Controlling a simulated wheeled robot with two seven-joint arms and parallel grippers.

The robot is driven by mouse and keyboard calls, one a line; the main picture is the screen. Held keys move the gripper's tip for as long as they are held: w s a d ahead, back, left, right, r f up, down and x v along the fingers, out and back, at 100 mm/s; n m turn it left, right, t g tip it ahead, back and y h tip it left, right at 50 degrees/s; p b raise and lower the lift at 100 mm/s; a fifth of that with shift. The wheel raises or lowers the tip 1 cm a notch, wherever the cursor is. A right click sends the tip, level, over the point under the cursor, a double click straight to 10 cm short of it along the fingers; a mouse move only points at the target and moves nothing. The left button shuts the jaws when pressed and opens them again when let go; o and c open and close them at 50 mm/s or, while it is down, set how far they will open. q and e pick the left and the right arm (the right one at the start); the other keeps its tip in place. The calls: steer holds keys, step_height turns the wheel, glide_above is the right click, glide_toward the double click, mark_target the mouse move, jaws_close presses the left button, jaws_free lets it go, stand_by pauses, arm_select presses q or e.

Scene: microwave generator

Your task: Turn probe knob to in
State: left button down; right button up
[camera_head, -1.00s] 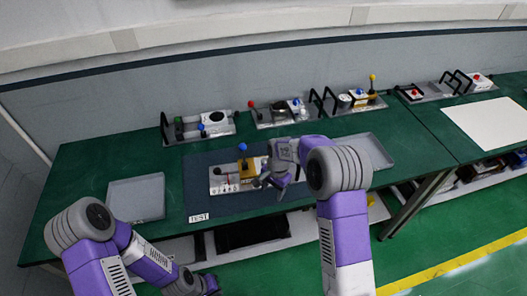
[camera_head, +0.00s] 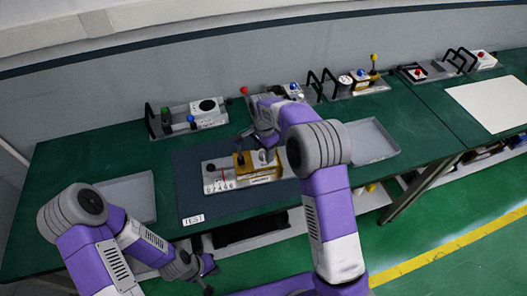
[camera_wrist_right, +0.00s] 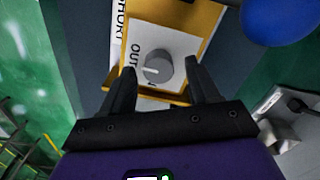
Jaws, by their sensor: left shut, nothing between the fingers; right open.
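The grey round probe knob (camera_wrist_right: 158,68) sits on a white panel with a yellow frame (camera_wrist_right: 125,45). Its white pointer mark faces left, and the word OUT is printed to its left. My right gripper (camera_wrist_right: 160,76) is open, with one finger on each side of the knob; I cannot tell whether they touch it. In the head view the right gripper (camera_head: 262,146) is above the right part of the test unit (camera_head: 218,176). My left gripper (camera_head: 207,272) is shut and empty, low in front of the bench edge.
A blue ball (camera_wrist_right: 280,22) is close to the right finger in the wrist view. A grey tray (camera_head: 128,196) lies left of the dark mat, another (camera_head: 370,141) right of it. Several other units with levers (camera_head: 190,120) line the back of the bench.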

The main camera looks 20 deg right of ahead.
steer(key=shift+s+f, duration=0.15)
steer(key=shift+f, duration=0.05)
steer(key=shift+c, duration=1)
steer(key=c, duration=0.8)
steer(key=shift+c, duration=0.2)
